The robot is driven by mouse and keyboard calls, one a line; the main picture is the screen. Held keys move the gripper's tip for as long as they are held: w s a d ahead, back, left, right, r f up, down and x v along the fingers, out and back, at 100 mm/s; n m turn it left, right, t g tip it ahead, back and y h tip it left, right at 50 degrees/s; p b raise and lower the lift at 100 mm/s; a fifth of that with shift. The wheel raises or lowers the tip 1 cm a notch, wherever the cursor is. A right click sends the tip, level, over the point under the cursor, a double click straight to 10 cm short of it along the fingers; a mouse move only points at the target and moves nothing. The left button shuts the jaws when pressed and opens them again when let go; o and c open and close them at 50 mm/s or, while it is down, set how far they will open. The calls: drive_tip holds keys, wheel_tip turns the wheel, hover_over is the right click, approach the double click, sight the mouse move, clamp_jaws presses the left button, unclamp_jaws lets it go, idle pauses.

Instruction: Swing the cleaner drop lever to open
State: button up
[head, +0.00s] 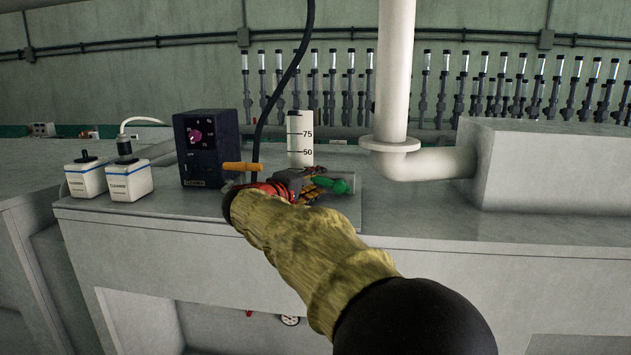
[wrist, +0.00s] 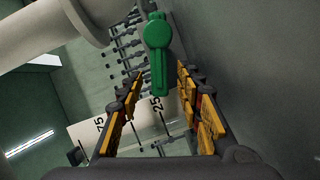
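A green lever (head: 335,185) is beside the marked column, at my gripper's far end. In the wrist view the green lever (wrist: 158,50) has a round hub at the top, and its handle points down between my fingers. An orange lever (head: 240,166) lies level, left of the column. No label shows which one is the cleaner drop lever. My gripper (head: 312,188) is open, and its yellow-padded fingers (wrist: 160,105) stand on either side of the green handle, with gaps visible on both sides. My forearm and gripper hide the fittings below the levers.
A white column (head: 300,140) marked 75 and 50 stands just behind my gripper. A dark pump box (head: 206,148) and two white cleaner jugs (head: 125,182) (head: 86,179) stand to the left. A thick white pipe (head: 395,80) comes down to the right.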

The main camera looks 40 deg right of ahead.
drive_tip(key=c, duration=0.3)
clamp_jaws()
drive_tip(key=shift+f, duration=0.1)
idle(0.6)
